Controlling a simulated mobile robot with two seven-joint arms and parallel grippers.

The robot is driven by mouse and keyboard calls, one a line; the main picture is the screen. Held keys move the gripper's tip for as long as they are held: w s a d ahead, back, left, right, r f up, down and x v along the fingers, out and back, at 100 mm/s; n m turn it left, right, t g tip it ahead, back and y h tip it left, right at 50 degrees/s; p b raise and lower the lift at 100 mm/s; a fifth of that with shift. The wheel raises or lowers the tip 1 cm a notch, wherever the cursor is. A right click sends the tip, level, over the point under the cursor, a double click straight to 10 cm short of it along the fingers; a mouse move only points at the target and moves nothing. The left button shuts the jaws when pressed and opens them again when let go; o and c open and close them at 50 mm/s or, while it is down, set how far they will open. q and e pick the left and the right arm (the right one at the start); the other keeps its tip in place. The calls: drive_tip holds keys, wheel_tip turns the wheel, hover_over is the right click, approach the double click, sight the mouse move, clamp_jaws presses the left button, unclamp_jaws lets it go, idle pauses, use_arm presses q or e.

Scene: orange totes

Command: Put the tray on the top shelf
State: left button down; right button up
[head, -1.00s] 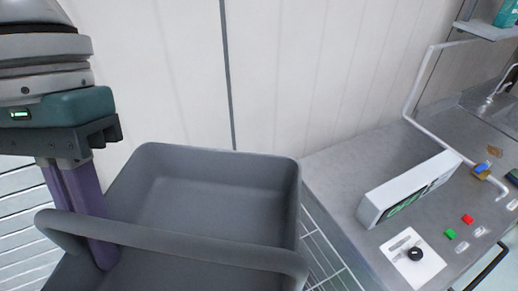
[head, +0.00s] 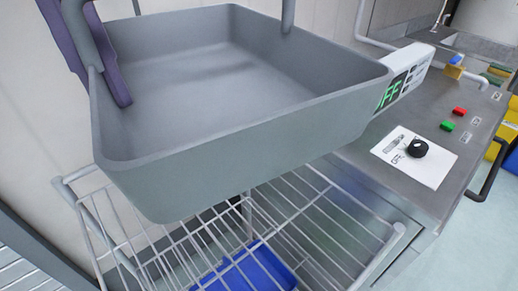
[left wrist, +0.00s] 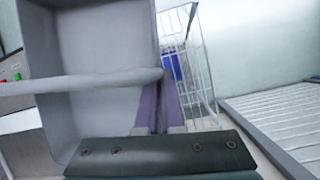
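The tray (head: 240,150) is a deep grey bin with a raised bar handle. It is in the upper middle of the head view, tilted, and appears to be above the wire rack. In the left wrist view the tray (left wrist: 95,115) fills the left half, its handle crossing it. My left gripper (head: 100,78) has purple fingers on both sides of the tray's left wall; it is shut on that wall. The left wrist view also shows the fingers (left wrist: 160,108) about the wall. The wire rack's top shelf (head: 290,205) is below the tray, partly hidden by it. My right gripper is not in view.
A blue bin (head: 245,270) sits lower in the rack. A metal counter (head: 440,185) stands to the right, with a switch panel (head: 413,157), coloured blocks and a white display box (head: 410,72). A pale wall (head: 35,130) is at the left.

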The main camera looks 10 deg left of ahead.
use_arm(q)
drive_tip(key=f+b, duration=0.4)
drive_tip(key=f, duration=0.5)
drive_tip(key=w+f+n+b, duration=0.1)
drive_tip(key=f+b, duration=0.2)
drive_tip(key=f, duration=0.5)
drive_tip(key=f+n+b, duration=0.1)
drive_tip(key=f+b, duration=0.3)
drive_tip(key=f, duration=0.5)
drive_tip(key=shift+w+f+t+b, duration=0.2)
drive_tip(key=shift+f+t+b, duration=0.1)
drive_tip(key=shift+f+t, duration=0.1)
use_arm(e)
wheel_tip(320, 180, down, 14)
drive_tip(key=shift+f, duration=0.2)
use_arm(q)
drive_tip(key=c, duration=1.4)
unclamp_jaws()
drive_tip(key=o, duration=0.4)
drive_tip(key=shift+a, duration=0.1)
drive_tip(key=shift+c, duration=0.2)
drive_tip(key=p+v, duration=0.2)
drive_tip(key=v, duration=1)
drive_tip(key=shift+a, duration=0.2)
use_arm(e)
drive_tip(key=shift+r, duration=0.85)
